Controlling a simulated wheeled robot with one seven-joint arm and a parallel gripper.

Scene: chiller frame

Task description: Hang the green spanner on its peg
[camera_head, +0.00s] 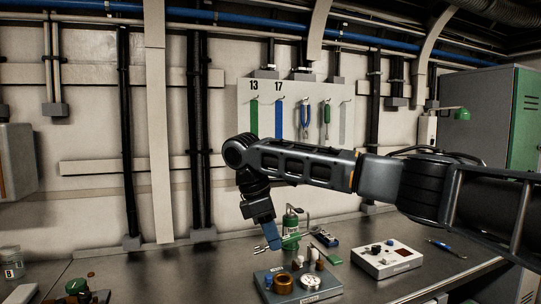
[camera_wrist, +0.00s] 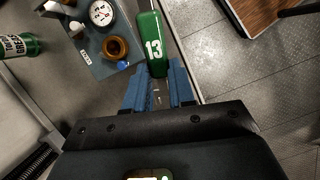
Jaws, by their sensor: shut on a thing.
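The green spanner (camera_wrist: 152,45) has a handle marked 13 in white. In the wrist view it lies between the blue fingers of my gripper (camera_wrist: 158,88), which is shut on it; the handle points away from the wrist. The pegboard (camera_head: 243,130) is on the wall behind. Its green outline under the number 13 (camera_head: 254,116) is empty, with a small peg at its top. My gripper is well below and in front of it.
A blue outline marked 17 (camera_head: 278,118) is empty beside it. Blue-handled pliers (camera_head: 304,120) and a green-handled tool (camera_head: 326,118) hang to the right. On the bench are a green bottle (camera_head: 291,222), a grey tray of parts (camera_head: 322,292) and a white box (camera_head: 386,261).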

